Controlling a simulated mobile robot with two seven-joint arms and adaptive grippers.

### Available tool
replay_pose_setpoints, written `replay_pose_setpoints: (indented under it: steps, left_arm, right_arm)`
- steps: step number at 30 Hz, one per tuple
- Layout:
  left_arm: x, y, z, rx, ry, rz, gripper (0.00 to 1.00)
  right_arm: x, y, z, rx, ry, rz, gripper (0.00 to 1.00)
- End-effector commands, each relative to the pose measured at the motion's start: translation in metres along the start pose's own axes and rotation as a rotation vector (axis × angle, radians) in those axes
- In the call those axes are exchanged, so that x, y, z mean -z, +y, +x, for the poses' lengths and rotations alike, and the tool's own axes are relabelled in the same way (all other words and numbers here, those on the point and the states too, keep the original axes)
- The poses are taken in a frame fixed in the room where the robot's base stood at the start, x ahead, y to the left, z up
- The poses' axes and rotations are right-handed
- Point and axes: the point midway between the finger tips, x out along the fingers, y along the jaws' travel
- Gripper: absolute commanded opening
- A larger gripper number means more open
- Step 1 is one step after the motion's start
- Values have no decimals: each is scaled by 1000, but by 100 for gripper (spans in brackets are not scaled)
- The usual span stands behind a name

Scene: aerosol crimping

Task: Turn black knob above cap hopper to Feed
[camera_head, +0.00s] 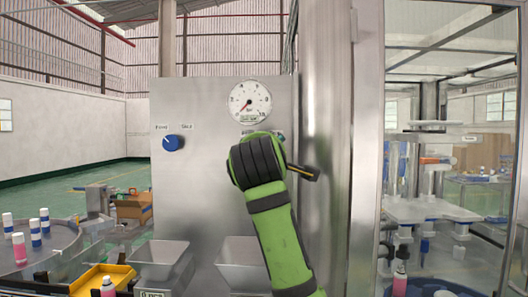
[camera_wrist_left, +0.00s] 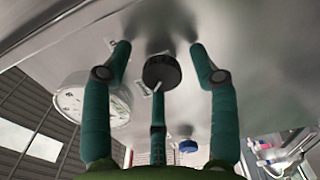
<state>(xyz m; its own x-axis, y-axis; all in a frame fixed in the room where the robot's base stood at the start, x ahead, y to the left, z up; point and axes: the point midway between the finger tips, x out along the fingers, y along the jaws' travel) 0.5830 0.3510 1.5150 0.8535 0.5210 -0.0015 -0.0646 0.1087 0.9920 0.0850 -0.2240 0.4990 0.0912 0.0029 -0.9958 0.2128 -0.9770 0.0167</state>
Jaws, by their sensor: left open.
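The black knob (camera_wrist_left: 161,70) sits on the steel panel (camera_head: 200,200) and has a pale pointer mark on its rim. My left gripper (camera_wrist_left: 159,74) is open, with its green fingers spread around the knob; I cannot tell whether any finger touches it. In the head view my green arm with a black wrist covers the knob and fingers. Small labels lie near the knob, too small to read in the left wrist view. Two metal hoppers (camera_head: 160,254) stand below the panel, the right one (camera_head: 238,252) partly behind my arm. My right gripper is not in view.
A round gauge (camera_head: 249,102) is above my wrist, and a blue knob (camera_head: 173,143) is to the left. A black lever with a yellow tip (camera_head: 303,172) sticks out right of my wrist. A steel column and glazed machine stand right; a yellow tray (camera_head: 103,278) is lower left.

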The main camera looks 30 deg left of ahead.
Motion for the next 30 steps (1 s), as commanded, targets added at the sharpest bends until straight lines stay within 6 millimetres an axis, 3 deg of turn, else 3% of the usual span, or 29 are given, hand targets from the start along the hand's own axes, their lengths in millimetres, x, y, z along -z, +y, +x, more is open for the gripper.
replay_pose_setpoints:
  steps: [5, 18, 24, 30]
  left_arm:
    - [-1, 1, -18, -4, -1, -1, 60]
    - [-2, 0, -103, 0, -1, 2, 60]
    - [-3, -1, -118, 1, -3, 2, 60]
    - [-3, -1, -118, 3, -3, 2, 60]
  right_arm:
    - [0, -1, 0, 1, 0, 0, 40]
    - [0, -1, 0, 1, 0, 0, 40]
    - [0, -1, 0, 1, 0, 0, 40]
    - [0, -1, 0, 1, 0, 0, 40]
